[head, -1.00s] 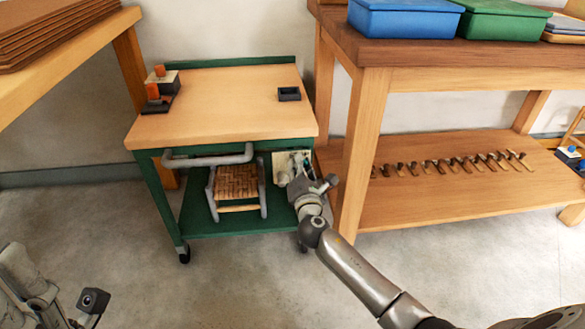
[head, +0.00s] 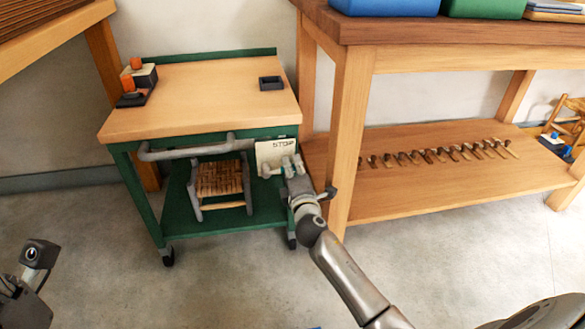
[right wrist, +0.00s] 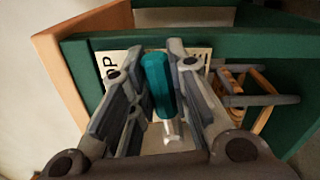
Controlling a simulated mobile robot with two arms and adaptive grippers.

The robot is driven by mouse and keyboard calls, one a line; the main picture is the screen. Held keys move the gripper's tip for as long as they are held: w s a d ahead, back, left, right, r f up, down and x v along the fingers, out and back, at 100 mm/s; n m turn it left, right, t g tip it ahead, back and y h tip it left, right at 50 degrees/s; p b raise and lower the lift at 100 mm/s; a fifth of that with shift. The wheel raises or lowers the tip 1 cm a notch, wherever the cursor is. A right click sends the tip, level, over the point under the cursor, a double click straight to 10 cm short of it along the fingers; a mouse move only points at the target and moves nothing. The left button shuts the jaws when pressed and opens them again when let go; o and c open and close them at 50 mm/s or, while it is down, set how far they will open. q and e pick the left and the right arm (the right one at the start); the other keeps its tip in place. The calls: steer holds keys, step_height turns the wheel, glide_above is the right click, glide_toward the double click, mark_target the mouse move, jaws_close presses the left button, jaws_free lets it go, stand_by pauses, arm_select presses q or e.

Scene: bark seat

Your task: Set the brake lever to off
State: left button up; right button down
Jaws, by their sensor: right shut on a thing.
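The brake lever shows in the right wrist view as a teal handle (right wrist: 157,85) on a pale metal stem. It stands between the two fingers of my right gripper (right wrist: 148,60), which is shut on it. In the head view my right gripper (head: 279,168) is at the front right of the green cart (head: 278,133), just below its top. It covers the lever there. A white placard (head: 272,149) with dark letters sits behind the fingers; its lettering is partly hidden. My left gripper is out of view; only part of my left arm shows at the lower left.
A grey handle bar (head: 190,151) runs along the cart's front. A small woven stool (head: 219,180) stands on the cart's lower shelf. A wooden workbench (head: 349,140) with a row of tools stands close to the right. The floor in front is clear.

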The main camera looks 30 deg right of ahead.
steer(key=shift+f, duration=0.15)
steer(key=c, duration=1.3)
jaws_free()
steer(key=shift+c, duration=0.2)
steer(key=v, duration=1.2)
